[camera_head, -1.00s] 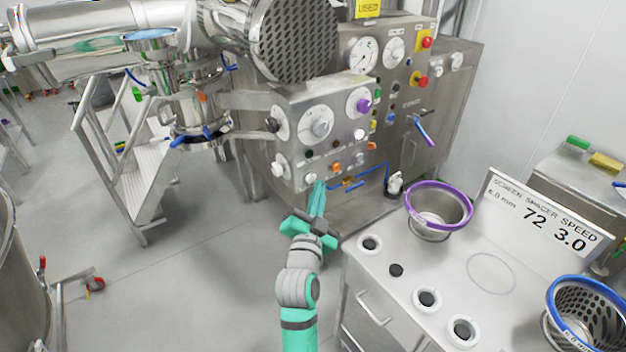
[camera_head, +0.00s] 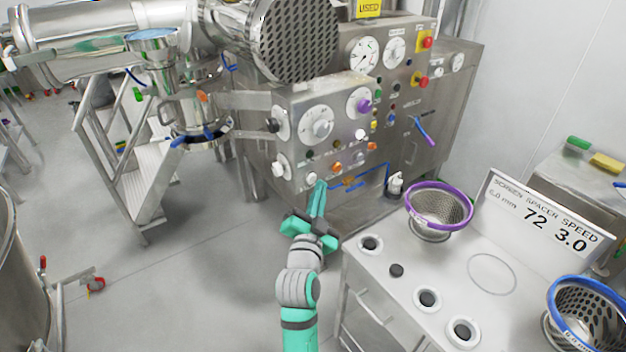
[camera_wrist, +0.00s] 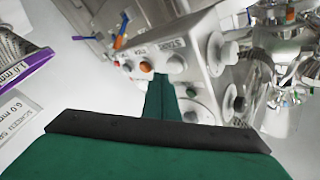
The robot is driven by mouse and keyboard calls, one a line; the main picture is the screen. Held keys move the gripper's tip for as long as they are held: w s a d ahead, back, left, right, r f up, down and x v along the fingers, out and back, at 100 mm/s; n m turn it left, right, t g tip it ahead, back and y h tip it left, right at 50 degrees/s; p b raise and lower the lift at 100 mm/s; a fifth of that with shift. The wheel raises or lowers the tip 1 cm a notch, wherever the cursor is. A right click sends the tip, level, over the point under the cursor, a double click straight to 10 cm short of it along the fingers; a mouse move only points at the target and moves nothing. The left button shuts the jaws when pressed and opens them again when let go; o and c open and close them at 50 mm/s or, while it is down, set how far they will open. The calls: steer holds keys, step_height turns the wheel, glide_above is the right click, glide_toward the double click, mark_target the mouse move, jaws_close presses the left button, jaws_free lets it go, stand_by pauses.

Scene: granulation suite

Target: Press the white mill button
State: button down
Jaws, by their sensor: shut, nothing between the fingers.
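The control panel (camera_head: 345,112) is a steel box with dials and coloured buttons. A white round button (camera_head: 311,178) sits on its lower edge, left of an orange one. In the wrist view a white button (camera_wrist: 175,64) stands beside an orange button (camera_wrist: 146,66), just beyond my fingertips. Another white round button (camera_head: 361,134) is higher on the right; I cannot read which label says mill. My gripper (camera_head: 321,185) is shut and empty, its tip close by the lower white button. The green fingers also show in the wrist view (camera_wrist: 160,82). Contact cannot be told.
A bench (camera_head: 385,300) with a purple-rimmed screen (camera_head: 437,208) and a blue-rimmed screen (camera_head: 587,315) is on the right. Steel steps (camera_head: 135,165) stand at the left. The floor (camera_head: 180,290) left of my arm is clear.

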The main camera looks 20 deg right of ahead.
steer(key=shift+w, duration=0.1)
steer(key=shift+w+a, duration=0.3)
